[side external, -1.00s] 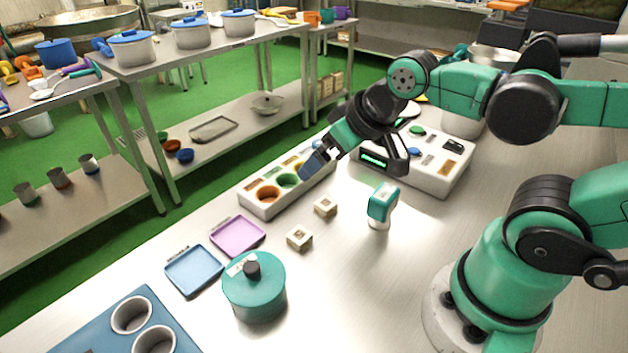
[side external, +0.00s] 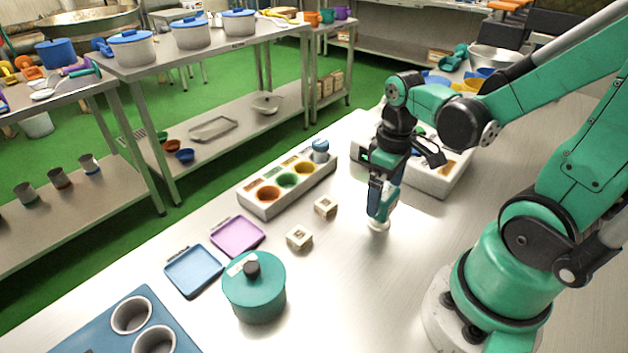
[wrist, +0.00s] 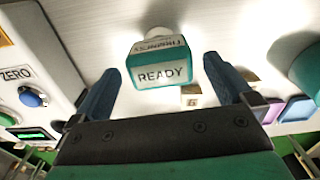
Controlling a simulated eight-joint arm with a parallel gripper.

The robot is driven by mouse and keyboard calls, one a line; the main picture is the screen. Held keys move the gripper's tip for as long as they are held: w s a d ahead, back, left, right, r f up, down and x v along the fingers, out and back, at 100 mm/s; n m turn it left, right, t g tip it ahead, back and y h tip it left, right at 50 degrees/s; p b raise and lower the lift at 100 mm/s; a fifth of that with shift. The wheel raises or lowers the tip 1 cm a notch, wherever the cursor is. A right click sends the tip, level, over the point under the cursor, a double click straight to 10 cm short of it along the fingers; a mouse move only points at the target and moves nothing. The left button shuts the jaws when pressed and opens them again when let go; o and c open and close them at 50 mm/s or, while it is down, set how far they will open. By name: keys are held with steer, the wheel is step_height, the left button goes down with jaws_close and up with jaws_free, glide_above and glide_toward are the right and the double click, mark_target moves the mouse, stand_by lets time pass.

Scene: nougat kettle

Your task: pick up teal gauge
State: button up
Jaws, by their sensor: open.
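The teal gauge (side external: 380,206) stands upright on a small white base on the steel table in the side view, partly hidden behind my gripper. In the wrist view the gauge (wrist: 158,62) shows a white label reading READY. My gripper (side external: 378,200) points down at the gauge, with its blue fingers around the gauge's upper part in the side view. In the wrist view my gripper (wrist: 160,80) is open, with one finger on each side of the gauge and visible gaps on both sides.
A white panel (wrist: 35,75) with buttons stands close beside the gauge. Two small cubes (side external: 300,238) lie to the left. A long tray with coloured wells (side external: 262,206), a teal lidded pot (side external: 254,295), and pink (side external: 238,235) and blue (side external: 194,270) trays lie further left.

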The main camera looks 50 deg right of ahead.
mark_target(385, 192)
steer(key=shift+f, duration=0.55)
steer(key=c, duration=1.3)
steer(key=shift+c, duration=0.2)
steer(key=shift+r, duration=0.1)
step_height(385, 192, up, 20)
